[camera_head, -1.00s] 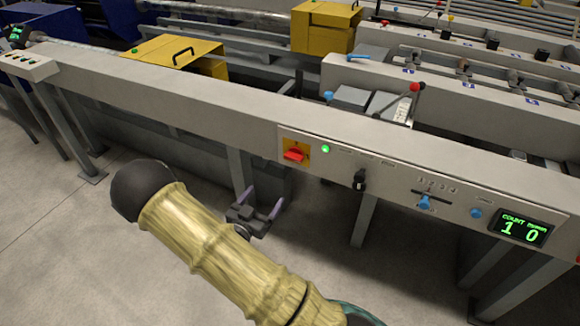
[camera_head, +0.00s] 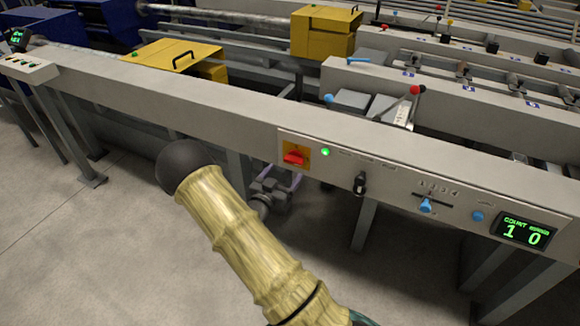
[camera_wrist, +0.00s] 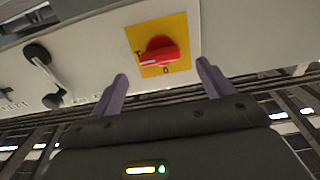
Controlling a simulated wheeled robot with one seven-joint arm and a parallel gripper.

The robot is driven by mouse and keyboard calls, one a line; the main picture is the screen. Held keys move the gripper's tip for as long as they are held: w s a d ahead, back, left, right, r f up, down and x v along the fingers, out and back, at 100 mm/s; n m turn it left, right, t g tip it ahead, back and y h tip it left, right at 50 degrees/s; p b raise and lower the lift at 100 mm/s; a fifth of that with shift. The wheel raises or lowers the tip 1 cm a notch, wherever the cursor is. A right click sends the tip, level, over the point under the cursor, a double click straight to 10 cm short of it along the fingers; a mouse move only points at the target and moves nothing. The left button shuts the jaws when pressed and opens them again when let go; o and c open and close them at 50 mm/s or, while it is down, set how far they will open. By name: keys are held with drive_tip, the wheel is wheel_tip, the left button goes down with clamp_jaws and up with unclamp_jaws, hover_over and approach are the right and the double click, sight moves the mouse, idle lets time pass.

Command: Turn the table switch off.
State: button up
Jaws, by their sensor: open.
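The table switch is a red rotary knob (camera_head: 293,158) on a yellow plate on the front panel of the long grey table beam. A green lamp (camera_head: 325,152) glows just right of it. In the wrist view the red knob (camera_wrist: 158,53) lies ahead, between and beyond the fingertips, its handle roughly level across the plate, with an "I" mark at left and an "O" mark below. My gripper (camera_head: 282,178) is open and empty, just below and in front of the switch plate, apart from it. The purple fingers also show in the wrist view (camera_wrist: 162,72).
Table legs stand below the beam. The floor in front is clear.

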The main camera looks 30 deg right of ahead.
sight(292, 163)
drive_tip(key=x, duration=0.5)
drive_tip(key=shift+w+d, duration=0.1)
drive_tip(key=c, duration=1)
